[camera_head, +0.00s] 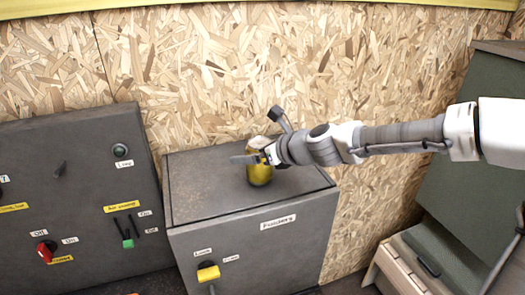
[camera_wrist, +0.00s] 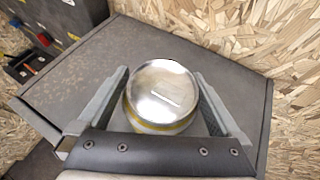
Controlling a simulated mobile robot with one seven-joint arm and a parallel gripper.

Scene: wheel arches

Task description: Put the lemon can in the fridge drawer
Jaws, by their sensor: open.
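The yellow lemon can (camera_head: 260,174) stands upright on the top of a dark grey box. Its silver lid (camera_wrist: 161,92) fills the middle of the wrist view. My gripper (camera_head: 252,159) is at the can's upper part, with one finger on either side of it. In the wrist view my gripper (camera_wrist: 164,97) is open around the can, with the can between the fingers; whether they touch it I cannot tell. No fridge drawer can be made out for certain in either view.
The dark grey box (camera_head: 195,190) has a label and a yellow latch on its front. A dark control panel (camera_head: 85,185) with switches stands at left. Chipboard wall (camera_head: 220,70) is close behind. A green cabinet (camera_head: 465,170) and a wooden drawer-like unit (camera_head: 405,265) are at right.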

